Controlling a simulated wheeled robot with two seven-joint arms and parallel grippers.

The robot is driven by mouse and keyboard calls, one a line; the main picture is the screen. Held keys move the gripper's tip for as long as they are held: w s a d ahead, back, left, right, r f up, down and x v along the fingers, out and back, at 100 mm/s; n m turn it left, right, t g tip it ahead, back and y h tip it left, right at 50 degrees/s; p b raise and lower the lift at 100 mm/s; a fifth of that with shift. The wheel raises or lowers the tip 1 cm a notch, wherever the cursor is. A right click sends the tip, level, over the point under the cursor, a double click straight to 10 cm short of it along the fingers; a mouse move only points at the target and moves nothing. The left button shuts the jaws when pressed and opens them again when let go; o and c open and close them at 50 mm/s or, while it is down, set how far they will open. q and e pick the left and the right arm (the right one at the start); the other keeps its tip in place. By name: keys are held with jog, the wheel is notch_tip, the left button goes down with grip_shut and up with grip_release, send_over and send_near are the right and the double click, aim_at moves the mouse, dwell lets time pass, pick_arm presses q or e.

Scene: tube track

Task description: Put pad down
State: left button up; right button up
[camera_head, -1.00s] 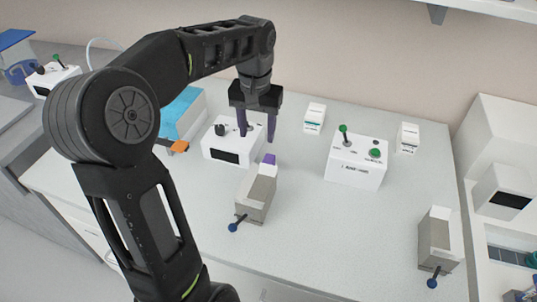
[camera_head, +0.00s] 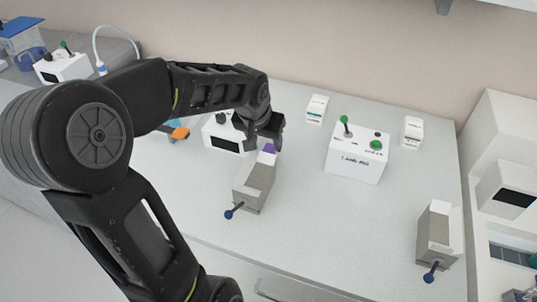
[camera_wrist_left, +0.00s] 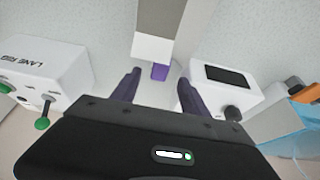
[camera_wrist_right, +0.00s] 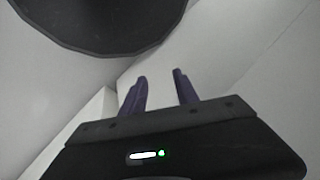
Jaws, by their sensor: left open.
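A grey and white block device (camera_head: 254,184) stands on the bench with a small purple pad (camera_head: 268,148) at its far end and a blue-knobbed lever at its near end. The pad also shows in the left wrist view (camera_wrist_left: 160,72), beyond the white end of the device. My left gripper (camera_head: 264,142) is just at the pad, its fingers mostly hidden behind its wrist in the head view. In the left wrist view its purple fingers (camera_wrist_left: 157,86) are apart, with the pad in line with the gap; contact cannot be told. My right gripper (camera_wrist_right: 160,84) is open and empty.
A white box with a dark screen (camera_head: 222,134) stands close left of my left gripper. A white box with a green lever (camera_head: 356,150) stands to the right. A second block device (camera_head: 436,235) is at the right. Bench between is clear.

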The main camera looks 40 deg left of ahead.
aim_at(268, 149)
pick_arm(q)
jog(key=shift+w+f, duration=0.1)
jog(key=shift+f, duration=0.15)
jog(key=shift+x, duration=2.65)
grip_shut()
